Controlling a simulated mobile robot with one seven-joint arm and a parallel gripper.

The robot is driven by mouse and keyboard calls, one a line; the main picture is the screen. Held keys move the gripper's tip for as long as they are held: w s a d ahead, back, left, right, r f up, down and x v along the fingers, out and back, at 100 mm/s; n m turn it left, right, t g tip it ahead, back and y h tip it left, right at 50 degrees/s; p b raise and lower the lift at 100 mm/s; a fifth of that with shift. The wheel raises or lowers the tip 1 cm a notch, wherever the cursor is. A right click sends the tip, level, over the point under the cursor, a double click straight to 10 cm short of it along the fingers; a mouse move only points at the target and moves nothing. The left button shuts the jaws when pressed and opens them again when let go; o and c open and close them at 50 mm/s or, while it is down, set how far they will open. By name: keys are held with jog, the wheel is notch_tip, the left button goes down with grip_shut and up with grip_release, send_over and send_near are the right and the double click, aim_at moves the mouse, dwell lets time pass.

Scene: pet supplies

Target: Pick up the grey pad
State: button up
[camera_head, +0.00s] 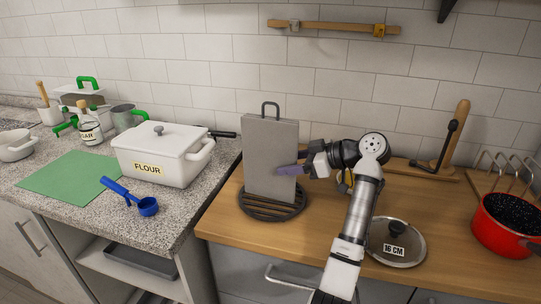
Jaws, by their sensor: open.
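My gripper (304,165) is open at the end of my arm, beside the right edge of a tall grey slab. A small flat purple-grey piece (289,170) lies at its fingertips, in front of the slab; it may be the grey pad, but I cannot tell whether it is apart from the gripper. The tall grey slab (268,150) stands upright with a dark loop handle on top. It stands on a round dark slatted trivet (273,212) on the wooden counter. The far finger is hard to make out.
A lid marked 16 CM (397,250) lies right of my forearm. A red pot (508,226) stands at the far right, near a wooden stand (457,140). Left, the white flour box (160,153), blue scoop (146,206) and green mat (62,185) occupy the granite counter.

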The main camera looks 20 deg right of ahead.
jog(key=shift+x, duration=1.1)
jog(key=shift+r, duration=0.1)
grip_shut()
jog(key=shift+r, duration=0.1)
